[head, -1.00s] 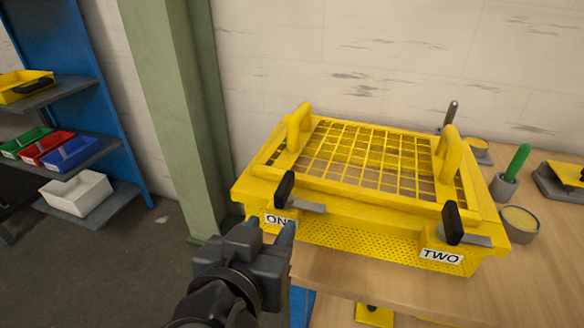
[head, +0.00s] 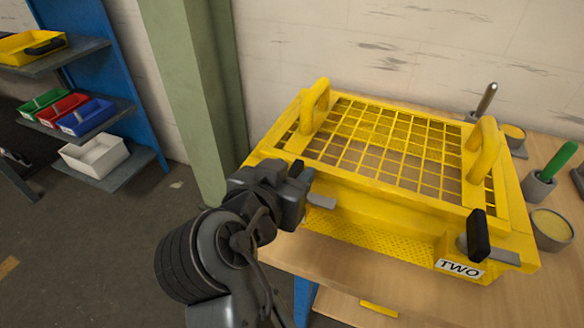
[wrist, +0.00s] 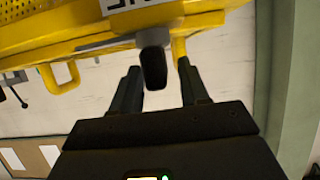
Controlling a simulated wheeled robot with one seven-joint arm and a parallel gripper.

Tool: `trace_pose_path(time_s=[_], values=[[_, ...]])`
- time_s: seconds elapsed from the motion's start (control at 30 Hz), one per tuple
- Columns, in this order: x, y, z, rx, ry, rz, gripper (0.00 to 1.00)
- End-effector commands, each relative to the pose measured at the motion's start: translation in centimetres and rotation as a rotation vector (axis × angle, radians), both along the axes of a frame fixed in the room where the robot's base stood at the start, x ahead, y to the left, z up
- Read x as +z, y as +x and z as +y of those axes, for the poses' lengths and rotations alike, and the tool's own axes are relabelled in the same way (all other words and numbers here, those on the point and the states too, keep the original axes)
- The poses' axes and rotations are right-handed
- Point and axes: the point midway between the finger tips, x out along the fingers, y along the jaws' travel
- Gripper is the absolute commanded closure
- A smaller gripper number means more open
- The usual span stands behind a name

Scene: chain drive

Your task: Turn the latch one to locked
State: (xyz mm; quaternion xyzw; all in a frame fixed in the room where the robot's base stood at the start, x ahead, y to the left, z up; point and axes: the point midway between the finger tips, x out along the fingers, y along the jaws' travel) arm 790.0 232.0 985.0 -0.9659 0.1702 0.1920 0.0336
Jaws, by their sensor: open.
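The yellow guard box (head: 400,200) with a mesh lid sits on the wooden bench. Latch one is at its front left corner; in the head view my gripper (head: 300,185) covers most of it, and its grey plate (head: 322,202) sticks out to the right. In the wrist view the black handle of latch one (wrist: 154,68) shows between and just beyond the fingertips of my gripper (wrist: 158,75), which is open. I cannot tell whether they touch. Latch two (head: 478,235) has its black handle upright above the TWO label (head: 460,268). The ONE label is hidden in the head view.
A green column (head: 190,90) stands behind my arm on the left. A shelf with colored bins (head: 85,115) is farther left. A green-handled tool (head: 556,165) and a cup (head: 551,230) stand on the bench right of the box. The floor at left is clear.

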Motion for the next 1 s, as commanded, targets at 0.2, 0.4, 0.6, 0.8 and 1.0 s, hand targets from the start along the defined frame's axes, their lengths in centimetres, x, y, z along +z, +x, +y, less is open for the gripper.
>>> trace_pose_path(time_s=[0.2, 0.4, 0.6, 0.8, 1.0], values=[[-0.34, 0.68, -0.26, 0.0, 0.0, 0.001, 0.55], [-0.35, 0.66, -0.26, 0.0, 0.0, 0.001, 0.58], [-0.34, 0.64, -0.26, 0.0, 0.0, 0.001, 0.77], [-0.34, 0.63, -0.26, 0.0, 0.0, 0.001, 0.96], [-0.34, 0.63, -0.27, 0.002, 0.0, 0.001, 1.0]])
